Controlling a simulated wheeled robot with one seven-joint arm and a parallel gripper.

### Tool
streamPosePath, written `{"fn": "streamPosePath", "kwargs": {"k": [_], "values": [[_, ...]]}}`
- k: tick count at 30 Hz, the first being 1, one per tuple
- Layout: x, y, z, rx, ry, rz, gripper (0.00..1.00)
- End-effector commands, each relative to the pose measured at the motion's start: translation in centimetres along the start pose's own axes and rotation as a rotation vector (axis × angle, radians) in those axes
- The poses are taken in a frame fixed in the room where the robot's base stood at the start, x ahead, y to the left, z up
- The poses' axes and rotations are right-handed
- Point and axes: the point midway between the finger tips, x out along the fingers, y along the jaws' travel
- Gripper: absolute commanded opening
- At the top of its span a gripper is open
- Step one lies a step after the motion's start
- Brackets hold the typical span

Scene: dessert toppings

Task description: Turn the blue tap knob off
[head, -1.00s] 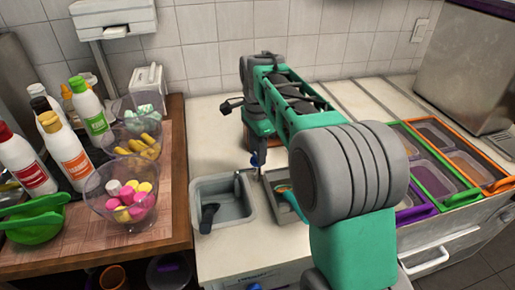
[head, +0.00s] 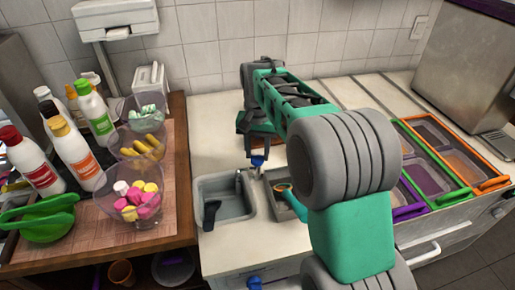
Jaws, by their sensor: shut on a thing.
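The blue tap knob (head: 257,161) is at the back right of the small grey sink (head: 229,209), above the metal tap (head: 240,183). My gripper (head: 257,152) points down and is shut on the knob. The wrist and arm hide most of the fingers. I cannot tell from this view which way the knob's setting stands.
A dark-handled utensil (head: 211,213) lies in the sink. A teal-handled scoop (head: 286,194) is in the well to its right. Bottles and clear bowls (head: 133,199) crowd the wooden counter at left. Lidded coloured tubs (head: 430,177) stand at right.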

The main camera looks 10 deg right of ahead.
Motion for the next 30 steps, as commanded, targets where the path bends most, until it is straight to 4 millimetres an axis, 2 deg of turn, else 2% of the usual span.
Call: {"fn": "streamPosePath", "kwargs": {"k": [9,15,30], "values": [[-0.11,0.03,0.02,-0.258,-0.001,0.0,0.0],[-0.08,0.04,0.02,-0.365,-0.001,0.001,0.0],[-0.01,0.05,0.02,-0.443,-0.001,0.0,0.0]]}}
